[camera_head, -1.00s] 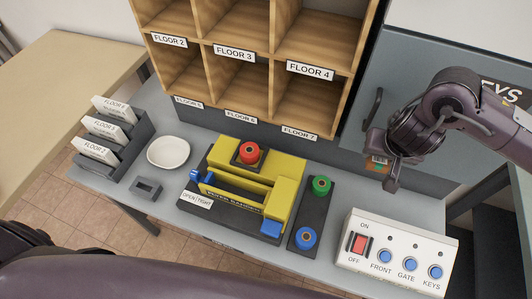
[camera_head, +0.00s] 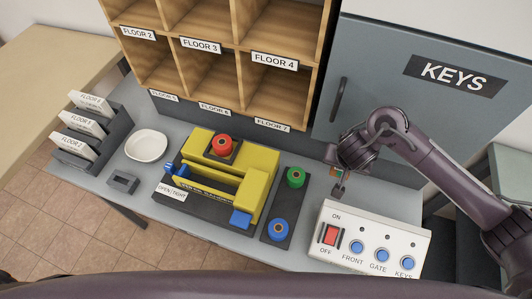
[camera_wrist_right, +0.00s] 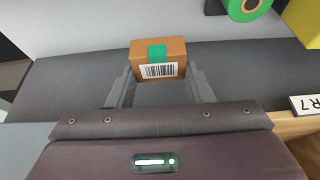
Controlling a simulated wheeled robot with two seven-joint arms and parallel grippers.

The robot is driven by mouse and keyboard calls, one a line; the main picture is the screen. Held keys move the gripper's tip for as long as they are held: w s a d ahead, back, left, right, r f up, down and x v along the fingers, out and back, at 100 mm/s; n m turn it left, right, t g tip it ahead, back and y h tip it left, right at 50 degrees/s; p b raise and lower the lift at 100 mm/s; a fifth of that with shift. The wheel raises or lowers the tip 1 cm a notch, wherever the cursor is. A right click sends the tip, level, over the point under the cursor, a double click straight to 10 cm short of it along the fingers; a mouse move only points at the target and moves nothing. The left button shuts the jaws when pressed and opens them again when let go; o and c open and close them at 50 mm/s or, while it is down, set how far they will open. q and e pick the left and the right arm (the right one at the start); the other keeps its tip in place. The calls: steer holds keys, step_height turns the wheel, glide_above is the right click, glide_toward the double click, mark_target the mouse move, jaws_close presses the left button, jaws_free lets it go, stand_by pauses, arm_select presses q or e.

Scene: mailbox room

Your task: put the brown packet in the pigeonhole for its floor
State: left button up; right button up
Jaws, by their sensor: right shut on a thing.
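The brown packet (camera_wrist_right: 173,47) is a small box with a green strip and a barcode label. In the right wrist view it sits between the two fingertips of my right gripper (camera_wrist_right: 158,75), which is shut on it. No floor number is readable on it. In the head view the packet (camera_head: 333,174) is small, held by the right gripper (camera_head: 338,182) above the grey desk, right of the green-topped post. The wooden pigeonhole rack (camera_head: 228,52) stands at the back, with FLOOR 2, 3, 4 labels on its middle rail and further floor labels along its bottom edge. My left gripper is not in view.
A yellow device (camera_head: 255,195) with a red knob (camera_head: 222,145) stands mid-desk. The green (camera_head: 295,177) and blue knobs (camera_head: 278,230) are beside it. A switch panel (camera_head: 372,235) is front right. A KEYS cabinet (camera_head: 385,85) stands behind. White bowl (camera_head: 146,145) and card rack (camera_head: 92,135) are left.

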steer(key=shift+d+f, duration=0.1)
steer(key=shift+f, duration=0.15)
step_height(320, 180, down, 6)
steer(key=b, duration=0.3)
steer(key=shift+r, duration=0.25)
step_height(320, 180, down, 4)
steer(key=shift+r+b, duration=0.1)
steer(key=shift+b, duration=0.9)
steer(key=shift+f, duration=0.25)
steer(key=o, duration=1.1)
steer(key=shift+c, duration=0.2)
